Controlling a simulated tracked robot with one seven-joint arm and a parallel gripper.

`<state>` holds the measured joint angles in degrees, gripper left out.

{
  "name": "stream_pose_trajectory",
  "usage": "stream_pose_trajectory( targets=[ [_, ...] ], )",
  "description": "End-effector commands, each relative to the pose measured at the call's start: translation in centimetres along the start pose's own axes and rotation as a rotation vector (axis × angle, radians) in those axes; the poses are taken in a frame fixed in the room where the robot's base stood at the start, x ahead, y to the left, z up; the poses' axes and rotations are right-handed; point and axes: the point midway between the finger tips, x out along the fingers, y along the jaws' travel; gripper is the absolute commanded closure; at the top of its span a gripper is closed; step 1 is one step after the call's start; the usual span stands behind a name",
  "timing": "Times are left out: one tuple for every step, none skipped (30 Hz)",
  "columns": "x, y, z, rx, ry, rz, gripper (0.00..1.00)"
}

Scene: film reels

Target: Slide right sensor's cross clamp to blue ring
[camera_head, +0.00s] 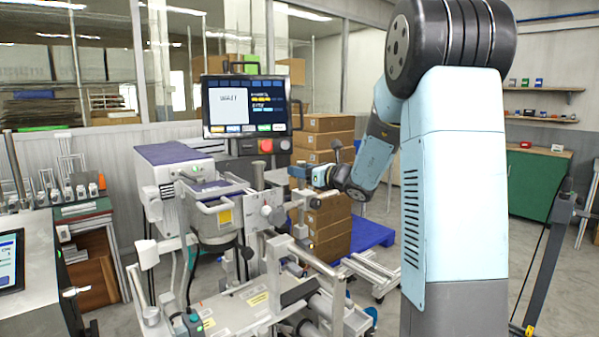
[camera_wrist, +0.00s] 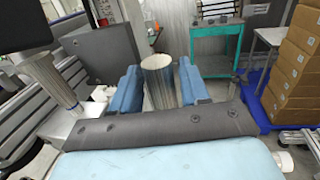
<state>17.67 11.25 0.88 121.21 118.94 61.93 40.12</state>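My gripper (camera_head: 318,177) is beside the upright parts of the grey machine, right of the round silver disc (camera_head: 277,215). In the wrist view its two blue fingers (camera_wrist: 158,90) stand on either side of a bare silver cylinder (camera_wrist: 158,72) and appear to touch it on both sides. I cannot tell for sure whether this cylinder belongs to the right sensor's cross clamp. A small blue piece (camera_head: 371,314) shows low on the machine's right end; I cannot tell whether it is the blue ring. The clamp's scale and rod are not clearly seen.
The machine's screen (camera_head: 245,106) stands behind, with a red button (camera_head: 266,145) below it. Stacked cardboard boxes (camera_head: 330,232) stand on a blue pallet (camera_head: 372,234) behind my arm. A dark grey plate (camera_wrist: 105,55) and a metal post (camera_wrist: 52,84) are close left of the fingers.

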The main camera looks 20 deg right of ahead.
Motion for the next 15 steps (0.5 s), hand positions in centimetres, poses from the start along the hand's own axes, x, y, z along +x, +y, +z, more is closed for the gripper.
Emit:
stream_pose_trajectory(
  targets=[
    [0.0,0.0,0.0,0.000,0.000,0.000,0.49],
    [0.0,0.0,0.0,0.000,0.000,0.000,0.48],
    [0.0,0.0,0.0,0.000,0.000,0.000,0.48],
    [0.0,0.0,0.0,0.000,0.000,0.000,0.48],
    [0.0,0.0,0.0,0.000,0.000,0.000,0.48],
    [0.0,0.0,0.0,0.000,0.000,0.000,0.48],
    [0.0,0.0,0.0,0.000,0.000,0.000,0.48],
    [0.0,0.0,0.0,0.000,0.000,0.000,0.48],
    [-0.1,0.0,0.0,0.000,0.000,-0.001,0.48],
    [-0.2,0.0,0.0,0.000,0.000,-0.001,0.48],
    [-0.3,0.0,0.0,0.000,0.000,-0.001,0.48],
    [-0.6,-0.1,0.0,0.000,0.000,-0.002,0.48],
    [-0.9,-0.1,0.0,0.000,0.000,-0.003,0.48],
    [-1.2,-0.1,0.0,0.000,0.000,-0.003,0.48],
    [-1.8,-0.1,0.0,-0.001,0.000,-0.004,0.48]
  ],
)
